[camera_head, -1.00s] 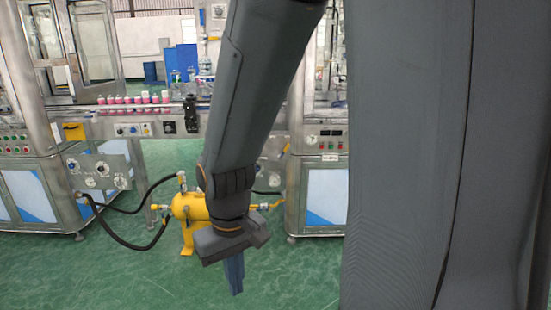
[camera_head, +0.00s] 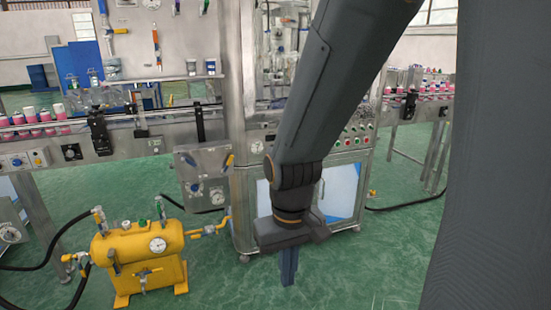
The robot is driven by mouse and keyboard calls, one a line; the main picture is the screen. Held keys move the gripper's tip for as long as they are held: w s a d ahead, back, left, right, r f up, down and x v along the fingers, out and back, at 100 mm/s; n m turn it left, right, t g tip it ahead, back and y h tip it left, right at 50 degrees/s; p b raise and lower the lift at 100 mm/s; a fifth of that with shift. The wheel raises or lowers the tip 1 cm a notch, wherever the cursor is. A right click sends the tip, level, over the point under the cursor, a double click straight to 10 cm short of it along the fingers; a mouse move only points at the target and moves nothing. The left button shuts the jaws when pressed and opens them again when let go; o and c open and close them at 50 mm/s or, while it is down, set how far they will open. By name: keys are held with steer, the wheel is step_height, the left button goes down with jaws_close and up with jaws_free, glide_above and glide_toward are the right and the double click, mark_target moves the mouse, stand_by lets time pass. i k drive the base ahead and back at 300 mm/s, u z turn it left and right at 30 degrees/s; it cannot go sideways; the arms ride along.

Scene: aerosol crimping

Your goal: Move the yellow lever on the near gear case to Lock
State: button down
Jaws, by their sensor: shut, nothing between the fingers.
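A grey metal panel box (camera_head: 205,178) with dials and small handles is mounted below the conveyor, left of my arm. A small yellow handle (camera_head: 229,160) is at its upper right edge. I cannot tell whether this box is the gear case, and no Lock mark is readable. My gripper (camera_head: 289,268) points down in front of the machine cabinet, to the right of and lower than the panel box in the picture. Its blue-grey fingers are shut and empty, apart from everything. My arm hides part of the cabinet behind it.
A yellow tank (camera_head: 138,247) with gauges, valves and black hoses stands on the floor at the left. A conveyor (camera_head: 120,130) with pink-based cans runs behind it. The green floor (camera_head: 330,285) around my gripper is clear.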

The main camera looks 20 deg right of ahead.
mark_target(223, 171)
steer(key=z, duration=0.25)
steer(key=i, duration=1)
steer(key=u, duration=0.2)
